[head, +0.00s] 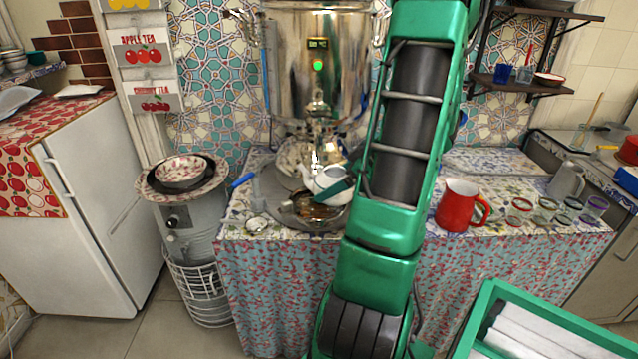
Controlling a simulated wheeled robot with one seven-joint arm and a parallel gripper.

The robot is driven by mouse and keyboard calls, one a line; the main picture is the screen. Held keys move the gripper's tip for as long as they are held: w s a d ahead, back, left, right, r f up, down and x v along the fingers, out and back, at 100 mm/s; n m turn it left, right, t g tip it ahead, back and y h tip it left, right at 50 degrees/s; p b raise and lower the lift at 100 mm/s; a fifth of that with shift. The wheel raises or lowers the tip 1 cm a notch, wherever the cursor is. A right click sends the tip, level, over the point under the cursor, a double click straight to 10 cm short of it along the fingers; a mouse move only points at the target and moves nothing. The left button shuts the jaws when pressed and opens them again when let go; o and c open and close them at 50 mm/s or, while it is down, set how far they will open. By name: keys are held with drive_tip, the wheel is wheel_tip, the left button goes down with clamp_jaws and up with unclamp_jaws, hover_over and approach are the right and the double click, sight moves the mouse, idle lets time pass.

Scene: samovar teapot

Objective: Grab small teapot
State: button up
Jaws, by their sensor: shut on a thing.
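The small white teapot (328,183) is in the middle of the head view, in front of the samovar (318,65). It appears just above the round metal tray (272,215), next to a brownish glass pot (311,207). My gripper (345,185) is at the right side of the white teapot and is shut on it. The fingers are dark and small, and my green arm hides part of the gripper and the table behind. I cannot tell whether the teapot touches what is below it.
A red mug (457,205) and several small glasses (546,210) stand right of my arm on the cloth-covered table (510,245). A grey canister with a patterned bowl (182,172) stands left. A green crate (487,302) is at the lower right.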

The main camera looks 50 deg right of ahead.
drive_tip(key=s+d, duration=0.4)
drive_tip(key=s, duration=0.8)
drive_tip(key=shift+s, duration=0.3)
